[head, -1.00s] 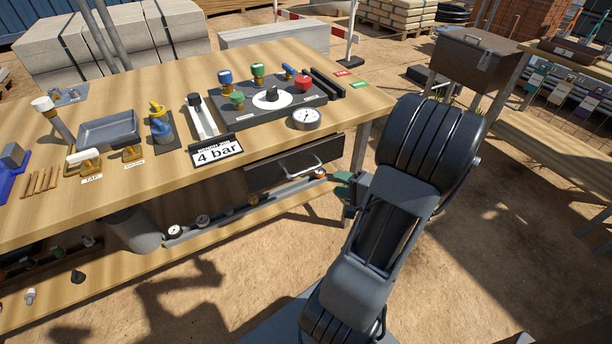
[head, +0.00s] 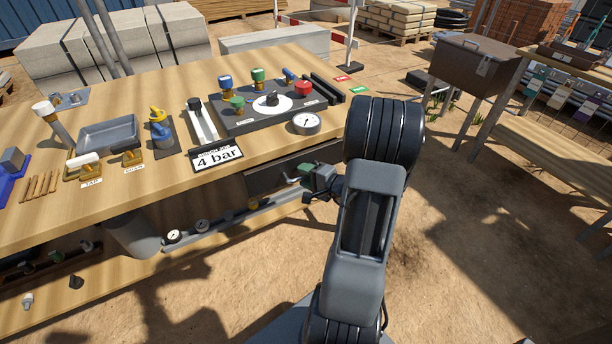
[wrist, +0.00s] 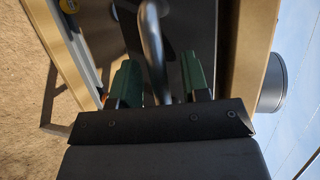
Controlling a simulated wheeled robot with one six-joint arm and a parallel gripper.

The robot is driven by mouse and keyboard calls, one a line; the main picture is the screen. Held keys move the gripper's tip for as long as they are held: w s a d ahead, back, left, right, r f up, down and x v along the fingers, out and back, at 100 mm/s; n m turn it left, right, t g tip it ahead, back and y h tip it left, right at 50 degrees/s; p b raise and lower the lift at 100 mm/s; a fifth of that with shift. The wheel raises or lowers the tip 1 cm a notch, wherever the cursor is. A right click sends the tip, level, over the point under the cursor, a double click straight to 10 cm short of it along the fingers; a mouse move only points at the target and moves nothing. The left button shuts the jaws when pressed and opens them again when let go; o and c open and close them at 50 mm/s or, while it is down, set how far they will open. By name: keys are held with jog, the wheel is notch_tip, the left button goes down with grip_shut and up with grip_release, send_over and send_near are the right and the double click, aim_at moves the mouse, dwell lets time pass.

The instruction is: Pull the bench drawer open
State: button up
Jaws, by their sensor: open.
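The bench drawer (head: 264,178) has a dark front under the right part of the wooden bench top and looks shut. Its grey metal handle bar (wrist: 152,42) shows in the wrist view, running between the two green fingers. In the head view the handle is mostly hidden by my gripper (head: 296,175), which is just in front of the drawer front. In the wrist view my gripper (wrist: 160,70) is open, one finger on each side of the bar. I cannot tell whether either finger touches it.
The bench top (head: 265,146) is just above my gripper, with a pressure gauge (head: 306,123) and a "4 bar" sign (head: 216,157) near its edge. A lower rail with gauges (head: 230,217) runs below the drawer. Open sandy ground (head: 450,270) lies to the right.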

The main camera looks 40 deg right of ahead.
grip_shut()
dwell(0.3)
jog(key=shift+f, duration=0.15)
